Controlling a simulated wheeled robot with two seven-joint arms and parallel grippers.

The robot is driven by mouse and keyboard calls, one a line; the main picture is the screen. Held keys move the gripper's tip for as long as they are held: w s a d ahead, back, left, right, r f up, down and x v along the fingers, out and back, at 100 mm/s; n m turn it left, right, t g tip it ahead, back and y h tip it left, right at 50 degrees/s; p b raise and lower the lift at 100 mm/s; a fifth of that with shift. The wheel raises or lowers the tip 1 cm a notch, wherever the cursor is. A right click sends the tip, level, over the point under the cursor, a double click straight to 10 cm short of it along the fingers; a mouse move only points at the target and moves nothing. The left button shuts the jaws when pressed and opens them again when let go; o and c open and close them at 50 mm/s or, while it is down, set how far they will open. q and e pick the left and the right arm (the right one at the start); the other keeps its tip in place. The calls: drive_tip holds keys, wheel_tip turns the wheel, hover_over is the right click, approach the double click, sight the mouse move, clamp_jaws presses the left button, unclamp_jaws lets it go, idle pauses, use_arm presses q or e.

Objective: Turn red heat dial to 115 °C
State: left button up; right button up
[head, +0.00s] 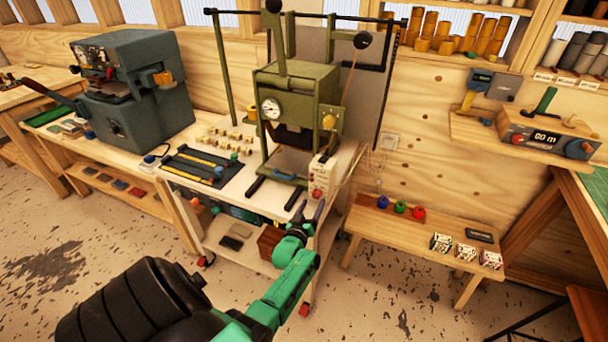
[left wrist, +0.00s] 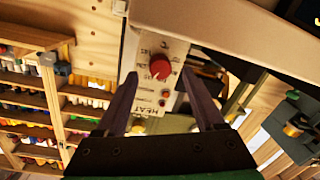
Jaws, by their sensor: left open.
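The red heat dial (left wrist: 160,66) is a round knob on a pale control panel (left wrist: 166,95) with printed marks around it. Its exact setting is too small to read. In the head view the panel belongs to a small cream box (head: 321,177) at the right front of the green press (head: 296,104). My left gripper (head: 310,209) is just in front of this box. In the left wrist view the open left gripper (left wrist: 161,75) has one dark finger on each side of the dial, with visible gaps, holding nothing. My right gripper is out of view.
A grey-green machine (head: 135,95) stands on the bench to the left. A tray with yellow rods (head: 205,165) lies left of the press. Open floor lies in front.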

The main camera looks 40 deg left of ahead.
use_arm(q)
drive_tip(key=v, duration=1.1)
drive_tip(key=shift+s, duration=0.3)
drive_tip(key=shift+d, duration=0.1)
drive_tip(key=s+d+f+m+g+h, duration=0.3)
drive_tip(key=d+f, duration=0.2)
drive_tip(key=f, duration=0.5)
drive_tip(key=s+d+f+m+g+h, duration=0.35)
drive_tip(key=d+f, duration=0.25)
drive_tip(key=f, duration=0.5)
drive_tip(key=s+f+m+g, duration=0.1)
drive_tip(key=s+f+g, duration=0.1)
drive_tip(key=s+f, duration=0.3)
drive_tip(key=s+f+m+g+b, duration=0.1)
drive_tip(key=s+f+m+g, duration=0.1)
drive_tip(key=s, duration=1)
drive_tip(key=s+f+m+g, duration=0.2)
drive_tip(key=s+f+g, duration=0.2)
drive_tip(key=s+f, duration=0.3)
drive_tip(key=shift+s+d+f+b, duration=0.3)
drive_tip(key=shift+s+d+b, duration=0.1)
drive_tip(key=shift+s, duration=0.55)
